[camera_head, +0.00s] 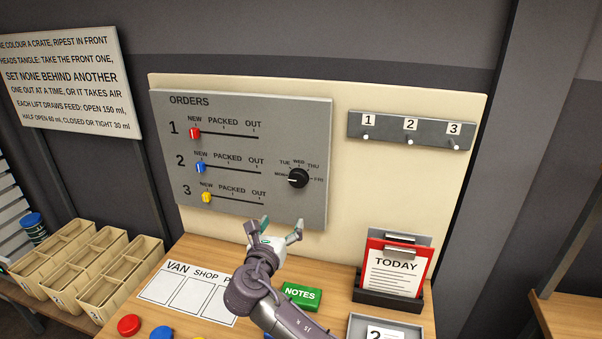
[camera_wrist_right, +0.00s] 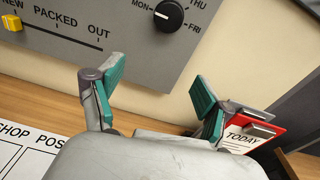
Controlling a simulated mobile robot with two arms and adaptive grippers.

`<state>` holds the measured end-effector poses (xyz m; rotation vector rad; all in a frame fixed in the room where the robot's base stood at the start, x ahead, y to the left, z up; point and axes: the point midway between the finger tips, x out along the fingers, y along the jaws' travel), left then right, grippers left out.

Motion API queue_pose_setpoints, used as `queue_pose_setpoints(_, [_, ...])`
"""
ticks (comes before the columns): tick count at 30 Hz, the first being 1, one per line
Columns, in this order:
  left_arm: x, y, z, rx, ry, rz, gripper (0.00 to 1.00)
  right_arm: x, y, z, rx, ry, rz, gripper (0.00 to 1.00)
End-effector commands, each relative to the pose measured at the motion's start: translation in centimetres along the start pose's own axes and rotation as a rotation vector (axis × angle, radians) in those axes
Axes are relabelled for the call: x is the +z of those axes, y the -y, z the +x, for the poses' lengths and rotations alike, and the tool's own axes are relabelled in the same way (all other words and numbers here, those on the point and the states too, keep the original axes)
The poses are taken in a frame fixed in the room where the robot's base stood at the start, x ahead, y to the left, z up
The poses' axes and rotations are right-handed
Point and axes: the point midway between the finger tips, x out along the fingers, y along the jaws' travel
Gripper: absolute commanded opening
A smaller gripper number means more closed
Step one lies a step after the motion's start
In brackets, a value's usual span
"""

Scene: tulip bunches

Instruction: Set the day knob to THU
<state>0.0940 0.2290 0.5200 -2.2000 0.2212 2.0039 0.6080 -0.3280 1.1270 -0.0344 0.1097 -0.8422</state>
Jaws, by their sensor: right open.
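The black day knob (camera_head: 298,178) is on the grey ORDERS board (camera_head: 240,205), at its lower right, with MON, TUE, WED, THU and FRI around it. Its white mark is on the left side, towards MON. The knob also shows at the top of the right wrist view (camera_wrist_right: 169,15), where TUE and WED are out of frame. My right gripper (camera_head: 280,228) is open and empty, below the knob and apart from it. Its two teal-padded fingers show spread in the right wrist view (camera_wrist_right: 157,85). My left gripper is not in view.
Red, blue and yellow sliders sit at NEW on the board, the yellow one (camera_head: 206,197) lowest. A numbered peg rail (camera_head: 385,133) is to the right. On the desk are a green NOTES block (camera_head: 301,296), a red TODAY clipboard (camera_head: 380,278) and coloured discs. Crates stand left.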

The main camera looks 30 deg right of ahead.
Motion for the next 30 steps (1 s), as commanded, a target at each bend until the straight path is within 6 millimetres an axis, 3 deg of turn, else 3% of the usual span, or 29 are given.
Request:
queue_pose_setpoints(1, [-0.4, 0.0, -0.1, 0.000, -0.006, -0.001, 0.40, 1.4, -0.2, 0.2, -0.011, 0.035, -0.051, 0.78])
queue_pose_setpoints(3, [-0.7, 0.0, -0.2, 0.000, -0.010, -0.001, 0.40, 2.5, -0.3, 0.5, -0.024, 0.063, -0.101, 0.78])
queue_pose_setpoints(6, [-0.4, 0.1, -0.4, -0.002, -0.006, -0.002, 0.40, 3.1, -0.3, 1.2, -0.030, 0.076, -0.128, 0.78])
queue_pose_setpoints(15, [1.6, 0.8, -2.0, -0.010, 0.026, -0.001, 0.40, 3.6, 0.0, 6.7, -0.032, 0.074, -0.129, 0.78])
queue_pose_setpoints(24, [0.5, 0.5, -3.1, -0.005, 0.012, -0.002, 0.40, 3.8, 0.0, 12.3, -0.029, 0.072, -0.125, 0.78])
queue_pose_setpoints(30, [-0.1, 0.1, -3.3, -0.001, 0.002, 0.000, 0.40, 3.8, 0.0, 14.0, -0.028, 0.071, -0.123, 0.78])
